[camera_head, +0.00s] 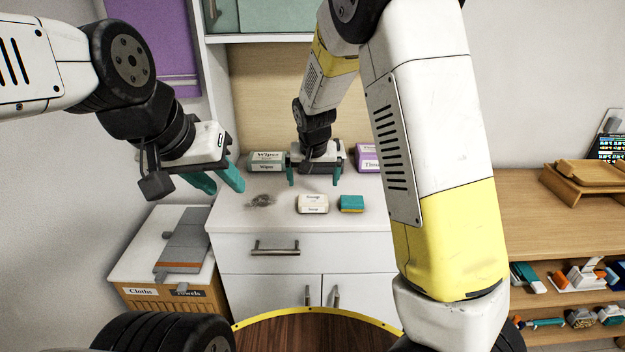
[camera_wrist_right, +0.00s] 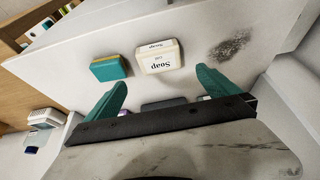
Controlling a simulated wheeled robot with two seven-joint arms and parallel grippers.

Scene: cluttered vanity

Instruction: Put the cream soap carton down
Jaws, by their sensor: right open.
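The cream soap carton (camera_head: 312,203) rests on the white counter top, label showing; it also shows in the right wrist view (camera_wrist_right: 160,57). My right gripper (camera_head: 313,180) is open and empty behind the carton, fingers pointing down. In the right wrist view my right gripper (camera_wrist_right: 160,80) has its teal fingers apart, with the carton beyond the tips and not between them. My left gripper (camera_head: 228,186) is open and empty, over the left edge of the counter.
A teal and yellow sponge (camera_head: 351,204) lies right of the carton. A dark smudge (camera_head: 261,200) is left of it. A wipes box (camera_head: 266,161) and a purple tissue box (camera_head: 368,158) stand at the back. The counter's front strip (camera_head: 275,222) is bare.

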